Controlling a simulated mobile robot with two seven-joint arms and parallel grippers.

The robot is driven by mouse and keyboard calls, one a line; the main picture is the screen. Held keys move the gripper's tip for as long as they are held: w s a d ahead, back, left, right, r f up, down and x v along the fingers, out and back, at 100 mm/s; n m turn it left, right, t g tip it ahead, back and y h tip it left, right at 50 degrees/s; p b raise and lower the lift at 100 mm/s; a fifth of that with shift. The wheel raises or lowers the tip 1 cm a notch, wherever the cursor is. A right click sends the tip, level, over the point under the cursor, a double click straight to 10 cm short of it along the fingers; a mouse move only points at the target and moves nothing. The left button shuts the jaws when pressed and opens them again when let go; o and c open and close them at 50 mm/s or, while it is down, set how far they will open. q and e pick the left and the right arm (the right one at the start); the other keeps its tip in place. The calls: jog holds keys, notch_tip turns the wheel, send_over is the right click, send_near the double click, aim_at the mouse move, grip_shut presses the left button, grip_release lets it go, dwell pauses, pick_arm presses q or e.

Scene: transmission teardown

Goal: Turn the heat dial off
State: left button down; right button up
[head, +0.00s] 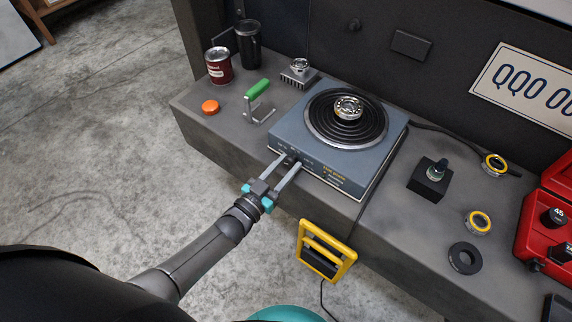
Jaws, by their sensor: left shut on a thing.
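A blue-grey hot plate (375,163) stands on the grey workbench with a round black coil burner (322,123) on top. A metal bearing (347,107) rests on the burner. The heat dial (288,162) is a small dark knob on the hot plate's front face, mostly hidden by the fingers. My left gripper (287,164) reaches up from the front with its two fingers on either side of the dial, shut on it. The dial's pointer and setting are too small to read. My right gripper is not in view.
A green-handled tool (257,90), an orange cap (210,107), and a red can (218,66) stand left. A black block (429,184), yellow-ringed parts (478,222) and red toolbox (545,215) are right. A yellow-framed lamp (325,250) hangs at the bench front.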

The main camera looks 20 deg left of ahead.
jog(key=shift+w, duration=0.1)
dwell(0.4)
pick_arm(q)
jog(key=shift+c, duration=2.4)
grip_release()
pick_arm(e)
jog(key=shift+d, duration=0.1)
pick_arm(q)
jog(key=shift+s+a, duration=0.15)
jog(key=shift+s, duration=0.15)
jog(key=p+v, duration=0.2)
jog(key=v, duration=1.2)
jog(key=shift+s+p, duration=0.25)
jog(key=shift+p, duration=0.15)
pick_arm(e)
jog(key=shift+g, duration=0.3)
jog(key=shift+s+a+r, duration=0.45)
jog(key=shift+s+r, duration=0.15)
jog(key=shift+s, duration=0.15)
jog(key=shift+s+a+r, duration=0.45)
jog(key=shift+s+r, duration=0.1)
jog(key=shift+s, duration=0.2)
pick_arm(q)
jog(key=shift+r, duration=0.1)
